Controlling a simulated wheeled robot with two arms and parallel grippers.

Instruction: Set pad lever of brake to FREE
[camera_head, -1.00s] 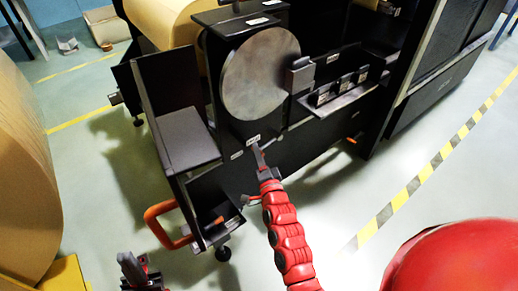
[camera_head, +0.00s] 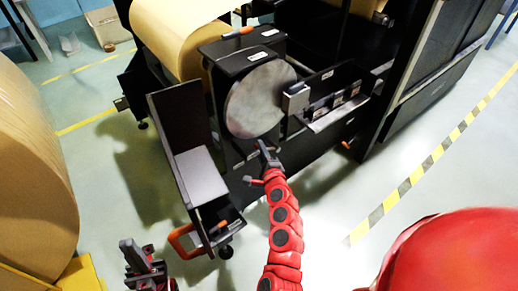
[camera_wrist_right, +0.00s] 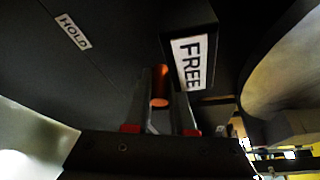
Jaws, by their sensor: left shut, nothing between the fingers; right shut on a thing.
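The brake is a black housing (camera_head: 225,58) with a large grey disc (camera_head: 260,100) on its front. In the right wrist view, the orange pad lever (camera_wrist_right: 160,86) stands between my right gripper's fingers (camera_wrist_right: 163,106), which are shut on it. A white FREE label (camera_wrist_right: 189,63) is just right of the lever, and a HOLD label (camera_wrist_right: 73,31) is farther left. In the head view my right gripper (camera_head: 267,155) reaches the housing below the disc; the lever's tip is hidden there. My left gripper (camera_head: 138,256) is shut and empty at lower left, away from the brake.
A small tray with labelled blocks (camera_head: 332,104) juts out right of the disc. Open floor lies at right.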

